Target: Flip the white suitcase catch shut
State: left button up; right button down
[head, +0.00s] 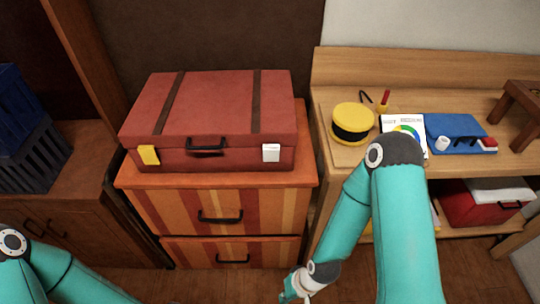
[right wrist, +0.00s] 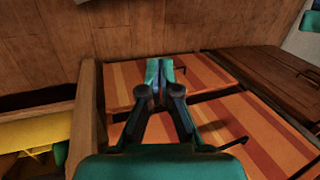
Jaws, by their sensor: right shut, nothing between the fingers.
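A red suitcase (head: 215,110) with two dark straps and a black handle lies closed on a striped drawer cabinet. The white catch (head: 271,152) is on its front face at the right; I cannot tell its exact flap position. A yellow catch (head: 149,155) is on the front at the left. My right gripper (head: 292,297) is low at the bottom of the head view, below and apart from the suitcase. In the right wrist view the right gripper (right wrist: 159,68) is shut and empty, in front of the striped drawers. The left gripper is out of view.
The striped cabinet (head: 135,205) has drawers with black handles. A dark blue crate (head: 30,165) stands at the left.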

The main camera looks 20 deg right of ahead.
jog(key=w+a+r+n+t+h+b, duration=0.1)
jog(key=w+r+n+t+h+b, duration=0.25)
jog(key=w+n+t+b, duration=0.95)
jog(key=w+r+n+t+h+b, duration=0.25)
jog(key=w+r+b, duration=0.35)
jog(key=r+b, duration=0.55)
jog(key=s+d+r+n+t+h+b, duration=0.1)
jog(key=s+d+r+t+h+b, duration=0.1)
jog(key=s+r, duration=0.3)
notch_tip(320, 180, up, 3)
jog(key=shift+s+t+h+b, duration=0.4)
jog(key=shift+t+h+b, duration=0.4)
jog(key=shift+t+b, duration=0.1)
jog(key=shift+w, duration=0.15)
